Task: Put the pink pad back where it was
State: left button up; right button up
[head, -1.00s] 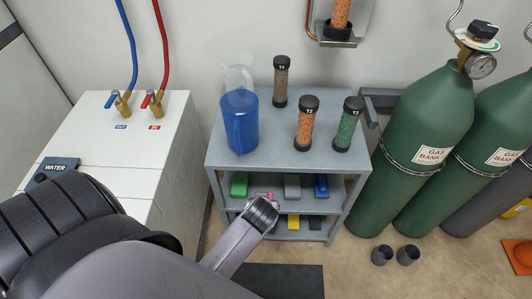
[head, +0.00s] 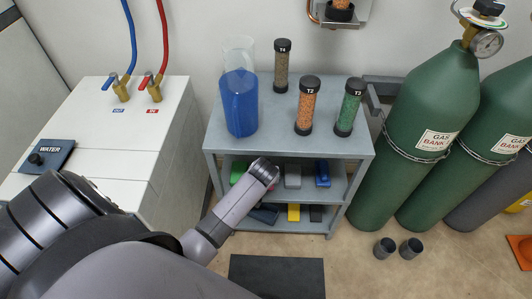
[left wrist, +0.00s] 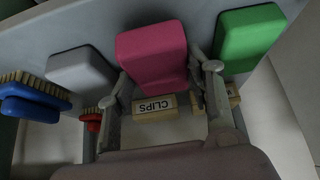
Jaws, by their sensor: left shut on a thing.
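The pink pad (left wrist: 152,52) is between the two fingers of my left gripper (left wrist: 163,78) in the left wrist view, and the gripper is shut on it. In the head view my left gripper (head: 264,172) reaches to the middle shelf of the grey cart (head: 212,142), between the green pad (head: 238,170) and the grey pad (head: 292,175). In the left wrist view the green pad (left wrist: 250,38) is to the right and the grey pad (left wrist: 80,70) to the left. My right gripper is not in view.
A blue brush (head: 322,174) sits right of the grey pad. The lower shelf holds a yellow item (head: 293,212) and dark ones. A blue jug (head: 239,103) and capped tubes (head: 307,105) stand on top. Green gas cylinders (head: 422,130) stand to the right.

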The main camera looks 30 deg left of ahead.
pick_arm(q)
jog(key=shift+w+a+f+p, duration=0.2)
jog(key=shift+w+a+f, duration=0.05)
jog(key=shift+w, duration=0.2)
jog(key=shift+w+a+f+p, duration=0.15)
jog(key=shift+w+a+f, duration=0.1)
jog(key=shift+w, duration=0.15)
jog(key=shift+w+a, duration=0.1)
jog(key=shift+w, duration=0.1)
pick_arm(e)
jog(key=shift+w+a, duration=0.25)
pick_arm(q)
jog(key=shift+s+f, duration=0.1)
jog(key=shift+f, duration=0.2)
jog(key=o, duration=1.1)
jog(key=shift+f, duration=0.1)
jog(key=shift+o, duration=0.2)
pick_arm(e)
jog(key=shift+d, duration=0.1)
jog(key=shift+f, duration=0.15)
